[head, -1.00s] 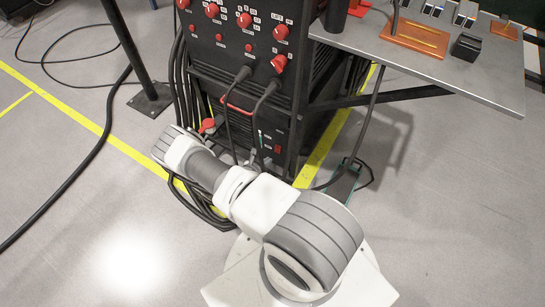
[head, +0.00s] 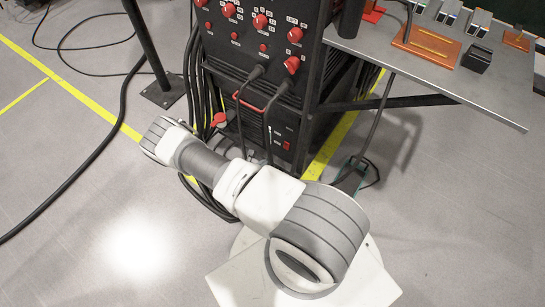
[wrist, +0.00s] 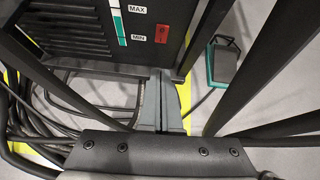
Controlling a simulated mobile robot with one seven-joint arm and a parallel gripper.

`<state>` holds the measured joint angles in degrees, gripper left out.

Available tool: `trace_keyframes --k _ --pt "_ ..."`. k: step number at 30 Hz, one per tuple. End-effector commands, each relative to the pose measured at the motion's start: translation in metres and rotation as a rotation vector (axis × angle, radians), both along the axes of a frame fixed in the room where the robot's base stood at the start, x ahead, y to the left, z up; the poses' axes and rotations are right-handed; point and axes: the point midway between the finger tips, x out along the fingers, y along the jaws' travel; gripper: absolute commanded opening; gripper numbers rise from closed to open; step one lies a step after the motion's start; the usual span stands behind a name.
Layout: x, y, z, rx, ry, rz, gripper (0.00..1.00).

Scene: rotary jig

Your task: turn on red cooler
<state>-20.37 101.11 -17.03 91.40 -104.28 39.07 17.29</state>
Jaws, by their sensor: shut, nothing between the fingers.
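The cooler (head: 255,118) is the black lower box of the machine stack. Its small red rocker switch (head: 286,146) is on the lower right of its front. In the wrist view the switch (wrist: 162,33) shows near the top, right of the MAX/MIN level gauge (wrist: 119,24). My gripper (wrist: 161,78) is shut and empty. Its fingertips appear below the switch in the wrist picture, near the cooler's lower edge; I cannot tell whether they touch it. In the head view the gripper is mostly hidden behind my arm. The switch's on or off position is too small to tell.
A bundle of black cables (wrist: 30,118) lies left of my gripper. Black frame bars (wrist: 255,75) and a green-black pedal (wrist: 226,60) are to the right. The red-knobbed power unit (head: 262,45) stands above the cooler. A metal table (head: 420,70) juts out right. Open floor lies left.

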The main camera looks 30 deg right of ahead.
Motion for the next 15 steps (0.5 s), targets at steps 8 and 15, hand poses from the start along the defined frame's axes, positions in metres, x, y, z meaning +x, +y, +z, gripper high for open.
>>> trace_keyframes --k 8,15 --pt "0.0017 -0.0029 0.0039 -0.066 0.29 0.22 0.0" --pt "0.0031 -0.0057 0.0065 -0.14 0.601 0.484 0.0"
